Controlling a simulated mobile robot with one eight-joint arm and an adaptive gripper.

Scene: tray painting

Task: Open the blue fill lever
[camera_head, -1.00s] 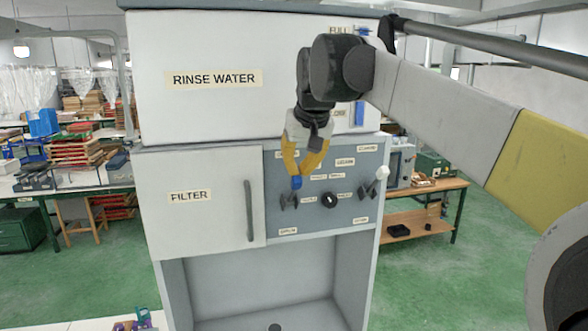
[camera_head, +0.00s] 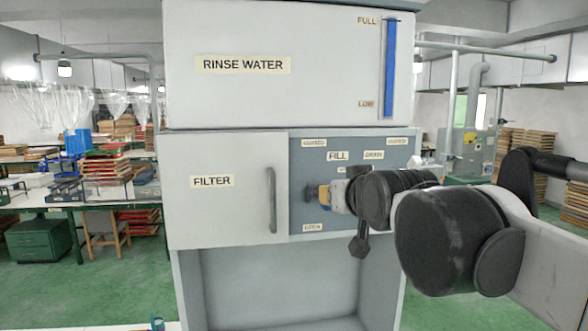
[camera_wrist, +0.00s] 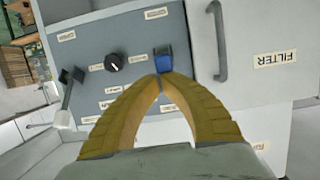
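The blue fill lever (camera_wrist: 163,62) stands out from the grey valve panel (camera_wrist: 125,35) in the wrist view, with its blue end right at my fingertips. In the head view, the lever (camera_head: 311,192) shows as a small dark blue patch below the FILL label, partly hidden by my gripper. My gripper (camera_wrist: 162,78) has its yellow fingers together at the tips, forming an arch. The tips touch or nearly touch the blue end; whether any of it is between them I cannot tell. In the head view, my gripper (camera_head: 325,195) reaches the panel from the right.
A filter door (camera_head: 222,200) with a vertical handle (camera_head: 271,200) is just left of the lever. A black knob (camera_wrist: 112,62) and a second, white-ended lever (camera_wrist: 65,108) share the panel. The rinse water tank (camera_head: 280,95) is above, with an open bay (camera_head: 275,285) below.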

